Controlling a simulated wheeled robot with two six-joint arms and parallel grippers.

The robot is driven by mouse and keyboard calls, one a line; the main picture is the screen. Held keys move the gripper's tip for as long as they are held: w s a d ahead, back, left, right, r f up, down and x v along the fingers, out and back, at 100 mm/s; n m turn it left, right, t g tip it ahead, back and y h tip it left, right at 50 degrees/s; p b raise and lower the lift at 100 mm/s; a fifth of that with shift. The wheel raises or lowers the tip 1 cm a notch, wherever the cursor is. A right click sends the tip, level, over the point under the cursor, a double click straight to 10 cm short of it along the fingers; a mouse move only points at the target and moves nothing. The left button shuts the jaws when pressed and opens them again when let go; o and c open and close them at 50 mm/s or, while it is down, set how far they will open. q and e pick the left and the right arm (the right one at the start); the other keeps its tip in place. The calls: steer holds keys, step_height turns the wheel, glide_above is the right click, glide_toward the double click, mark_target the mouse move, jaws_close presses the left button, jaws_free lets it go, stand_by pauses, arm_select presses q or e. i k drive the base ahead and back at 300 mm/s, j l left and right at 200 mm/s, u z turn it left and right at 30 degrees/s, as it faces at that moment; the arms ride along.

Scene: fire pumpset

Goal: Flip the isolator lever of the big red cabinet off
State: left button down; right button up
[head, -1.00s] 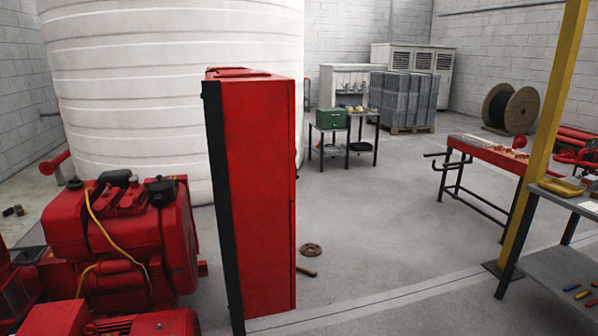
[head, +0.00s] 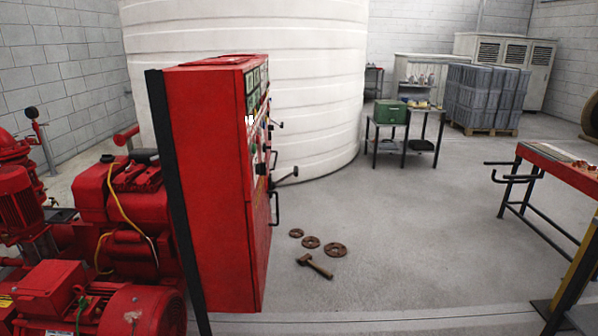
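The big red cabinet (head: 210,185) stands left of centre in the head view, its plain side towards me. Its front faces right and shows at a steep angle, with green-framed meters (head: 256,86) at the top. Several handles stick out from the front. A dark lever (head: 285,176) with a round knob end juts out to the right at mid height. A smaller dark lever (head: 276,125) is above it, and a dark bar handle (head: 275,208) is below. I cannot tell which is the isolator lever or its position. Neither of my grippers is in view.
Red pump machinery (head: 120,215) fills the left. A red workbench (head: 560,167) and a yellow post (head: 578,270) stand at right.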

mark_target(295, 173)
steer(key=i+l, duration=1.05)
steer(key=l, duration=0.15)
steer(key=i+l+u, duration=0.1)
steer(key=i+l, duration=0.95)
steer(key=l, duration=0.15)
